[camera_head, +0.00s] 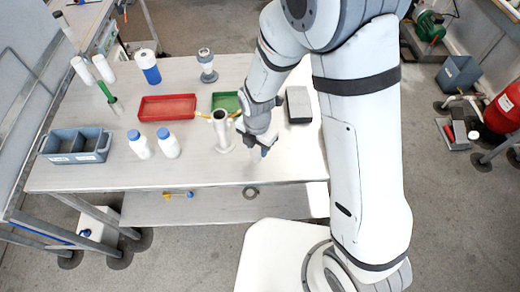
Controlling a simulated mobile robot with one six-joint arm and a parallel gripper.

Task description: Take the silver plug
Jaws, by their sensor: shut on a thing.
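My gripper (264,151) is low over the table, just right of a white upright cylinder (222,132) with small orange-yellow parts at its top. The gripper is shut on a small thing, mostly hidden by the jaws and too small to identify. I cannot make out the silver plug for certain; the thing in the jaws may be it. The gripper stands apart from the cylinder.
On the table (110,180) are a red tray (167,108), a green tray (226,102), two white bottles (140,144), a grey divided bin (76,146), a blue-and-white container (147,67) and a dark grey box (298,104). A ring (250,192) lies on the lower shelf. The front right tabletop is clear.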

